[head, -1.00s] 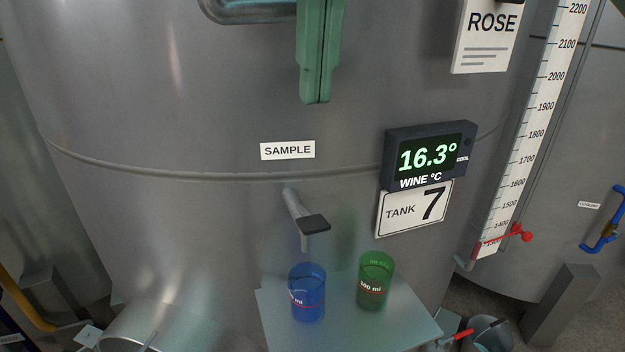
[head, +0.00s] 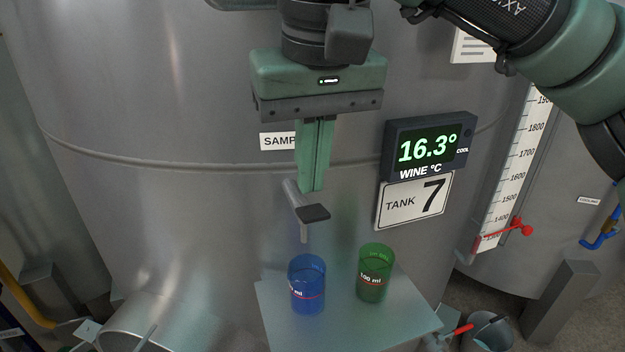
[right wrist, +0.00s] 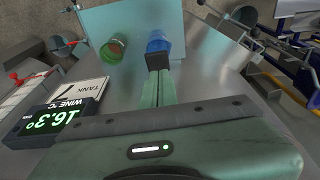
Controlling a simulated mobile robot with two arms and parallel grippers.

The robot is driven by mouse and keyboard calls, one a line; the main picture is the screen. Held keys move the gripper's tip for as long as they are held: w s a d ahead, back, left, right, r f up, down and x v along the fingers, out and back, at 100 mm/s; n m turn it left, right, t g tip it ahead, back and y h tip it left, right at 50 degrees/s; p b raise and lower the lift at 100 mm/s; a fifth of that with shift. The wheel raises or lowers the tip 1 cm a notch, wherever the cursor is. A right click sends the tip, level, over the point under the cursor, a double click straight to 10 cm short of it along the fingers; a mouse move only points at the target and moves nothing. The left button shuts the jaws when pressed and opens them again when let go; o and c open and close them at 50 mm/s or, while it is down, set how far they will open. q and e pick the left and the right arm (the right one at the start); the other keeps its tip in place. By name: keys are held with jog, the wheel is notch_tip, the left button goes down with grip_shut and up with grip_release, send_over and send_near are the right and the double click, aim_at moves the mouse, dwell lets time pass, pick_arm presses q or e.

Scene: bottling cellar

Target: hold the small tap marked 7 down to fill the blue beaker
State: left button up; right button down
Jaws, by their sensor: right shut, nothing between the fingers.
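The small sample tap (head: 292,190) sticks out of the steel tank under the SAMPLE label, with a dark lever pad (head: 313,214) at its front and a spout below. The blue beaker (head: 307,290) stands upright on the shelf under the spout. No stream shows, and its fill is hard to tell. My right gripper (head: 312,190) points down with shut, empty fingers just above the lever pad. In the right wrist view the fingertips (right wrist: 158,76) are close to the lever pad (right wrist: 157,62); I cannot tell whether they touch. My left gripper is not in view.
A green beaker (head: 374,278) stands right of the blue one on the pale shelf (head: 350,325). The TANK 7 plate (head: 413,203) and temperature display (head: 430,146) are on the tank to the right. A level gauge (head: 511,175) with a red valve stands further right.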

jog(key=shift+s+d+f, duration=0.15)
jog(key=shift+s+f, duration=0.1)
jog(key=shift+f, duration=0.6)
